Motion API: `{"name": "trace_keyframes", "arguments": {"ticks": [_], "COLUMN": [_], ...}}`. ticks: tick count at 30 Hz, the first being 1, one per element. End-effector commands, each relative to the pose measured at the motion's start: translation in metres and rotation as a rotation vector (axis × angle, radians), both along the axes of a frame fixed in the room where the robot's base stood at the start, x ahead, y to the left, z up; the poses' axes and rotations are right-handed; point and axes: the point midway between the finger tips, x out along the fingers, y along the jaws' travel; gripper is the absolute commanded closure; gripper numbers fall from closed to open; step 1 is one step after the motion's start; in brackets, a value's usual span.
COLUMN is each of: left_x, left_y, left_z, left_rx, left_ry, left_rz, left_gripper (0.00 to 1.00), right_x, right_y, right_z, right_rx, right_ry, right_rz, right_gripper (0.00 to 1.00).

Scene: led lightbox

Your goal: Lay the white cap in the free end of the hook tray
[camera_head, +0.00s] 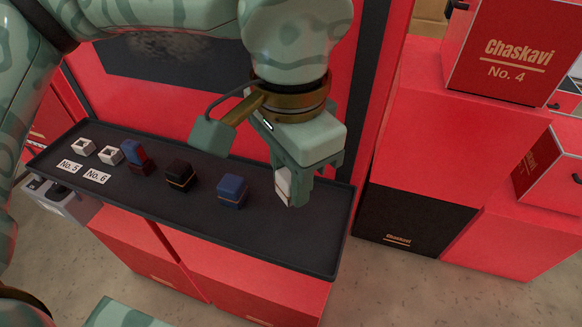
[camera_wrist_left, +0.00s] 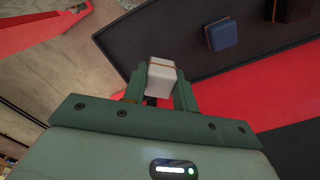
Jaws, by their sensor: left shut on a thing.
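My left gripper (camera_head: 290,190) is shut on the white cap (camera_head: 283,182), with its fingers pointing down over the right end of the dark tray (camera_head: 290,240). In the left wrist view the white cap (camera_wrist_left: 161,80) sits between the two green fingers (camera_wrist_left: 158,90), with a thin brownish band along its top edge. Behind it is the dark tray (camera_wrist_left: 150,35). I cannot tell how far the cap is above the tray. A blue block (camera_head: 232,191) stands on the tray left of the gripper. My right gripper is not in view.
Further left on the tray are a black block (camera_head: 180,175), a blue and red block (camera_head: 135,155), two white hollow pieces (camera_head: 109,153) and labels No. 5 and No. 6. The tray's right end looks bare. Red boxes (camera_head: 430,110) stand to the right.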

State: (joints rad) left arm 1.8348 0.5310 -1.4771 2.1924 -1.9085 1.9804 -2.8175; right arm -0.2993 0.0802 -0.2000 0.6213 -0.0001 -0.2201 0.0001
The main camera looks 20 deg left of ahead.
Motion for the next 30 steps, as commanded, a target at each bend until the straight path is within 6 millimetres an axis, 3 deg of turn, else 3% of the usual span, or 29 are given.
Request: {"name": "trace_keyframes", "arguments": {"ticks": [15,30], "left_x": [0.000,0.000], "left_y": [0.000,0.000], "left_z": [-0.038,-0.041], "left_rx": [0.001,0.001], "left_ry": [0.001,0.001], "left_rz": [0.000,0.000], "left_gripper": [0.99,0.99], "right_x": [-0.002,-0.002], "right_y": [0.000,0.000], "right_z": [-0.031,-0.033], "right_rx": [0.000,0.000], "right_ry": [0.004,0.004], "right_rz": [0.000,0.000], "right_gripper": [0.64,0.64]}}
